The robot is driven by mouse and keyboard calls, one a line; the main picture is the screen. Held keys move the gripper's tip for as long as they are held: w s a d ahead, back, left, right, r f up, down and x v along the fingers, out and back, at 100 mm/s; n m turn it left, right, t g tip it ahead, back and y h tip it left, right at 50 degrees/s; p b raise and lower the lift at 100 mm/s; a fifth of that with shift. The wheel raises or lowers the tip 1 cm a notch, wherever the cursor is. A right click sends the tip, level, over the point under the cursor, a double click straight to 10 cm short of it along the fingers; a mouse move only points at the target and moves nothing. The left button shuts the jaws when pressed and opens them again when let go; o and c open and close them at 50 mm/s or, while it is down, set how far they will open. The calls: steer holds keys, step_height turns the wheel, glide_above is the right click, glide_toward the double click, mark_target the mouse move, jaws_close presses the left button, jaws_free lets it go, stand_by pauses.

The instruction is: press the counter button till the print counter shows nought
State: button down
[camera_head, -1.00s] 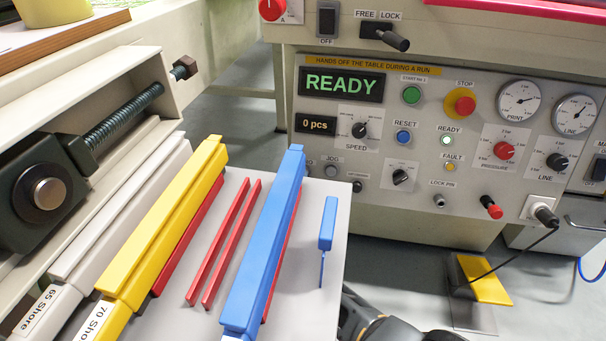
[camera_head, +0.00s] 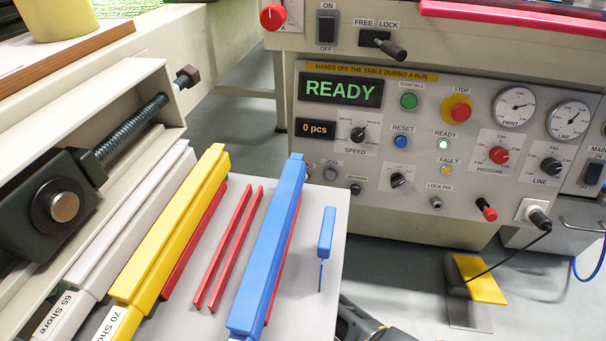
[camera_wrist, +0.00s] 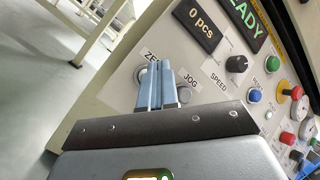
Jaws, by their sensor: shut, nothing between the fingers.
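The print counter (camera_head: 316,129) on the grey control panel reads "0 pcs" in the head view. It also reads "0 pcs" in the wrist view (camera_wrist: 201,24). My gripper (camera_wrist: 162,66) is shut and empty, its fingers pointing at the panel just below the counter. A round button (camera_wrist: 142,76) under a label starting "ZE" shows beside the left finger, partly hidden by it. I cannot tell whether the fingertips touch the button. The JOG button (camera_wrist: 184,95) is right of the fingers. In the head view the blue bar hides most of the counter button's area.
The READY display (camera_head: 340,90) is lit green. The STOP button (camera_head: 457,110), blue RESET button (camera_head: 401,142) and several knobs crowd the panel. A blue bar (camera_head: 268,240) and yellow bar (camera_head: 172,225) lie on the grey table in front of it.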

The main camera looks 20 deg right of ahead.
steer(key=s+a+p, duration=0.1)
steer(key=s+a+r+p, duration=0.1)
steer(key=shift+s, duration=0.35)
